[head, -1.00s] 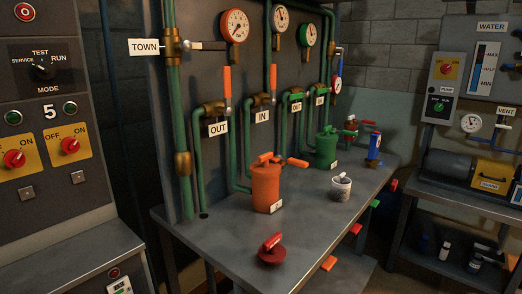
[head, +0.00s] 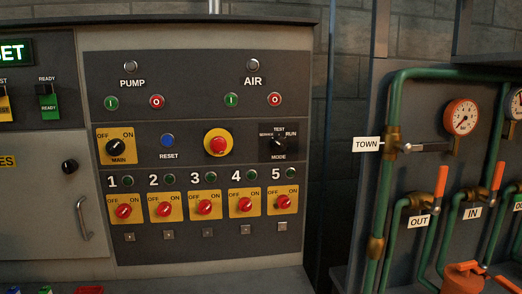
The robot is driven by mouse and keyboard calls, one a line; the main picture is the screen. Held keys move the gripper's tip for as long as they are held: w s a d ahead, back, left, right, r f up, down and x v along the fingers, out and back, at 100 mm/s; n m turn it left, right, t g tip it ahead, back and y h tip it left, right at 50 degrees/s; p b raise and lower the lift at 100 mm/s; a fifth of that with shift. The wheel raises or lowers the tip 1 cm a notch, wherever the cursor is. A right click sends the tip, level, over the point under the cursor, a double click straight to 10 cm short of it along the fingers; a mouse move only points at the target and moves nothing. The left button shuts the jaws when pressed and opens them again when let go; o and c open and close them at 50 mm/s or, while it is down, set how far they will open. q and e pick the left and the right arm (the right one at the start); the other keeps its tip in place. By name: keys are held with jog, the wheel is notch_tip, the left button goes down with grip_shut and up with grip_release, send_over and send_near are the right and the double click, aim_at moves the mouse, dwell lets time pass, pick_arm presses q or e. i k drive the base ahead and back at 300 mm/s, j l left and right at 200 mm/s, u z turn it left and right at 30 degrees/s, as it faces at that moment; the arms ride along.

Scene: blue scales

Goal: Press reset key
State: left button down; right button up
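The reset key is a round blue button (head: 167,140) with the label RESET under it, on the dark middle band of the control panel (head: 209,108). It sits between the yellow MAIN switch (head: 116,146) on its left and a red emergency button on a yellow ring (head: 218,144) on its right. Nothing covers it. Neither of my grippers shows in the head view.
PUMP and AIR buttons are above the blue button. A row of numbered red switches (head: 205,207) is below. A grey cabinet door with a handle (head: 83,218) is at left. Green pipes (head: 391,90) with gauges stand at right.

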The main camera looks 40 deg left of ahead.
aim_at(167, 140)
jog(key=u, duration=1.6)
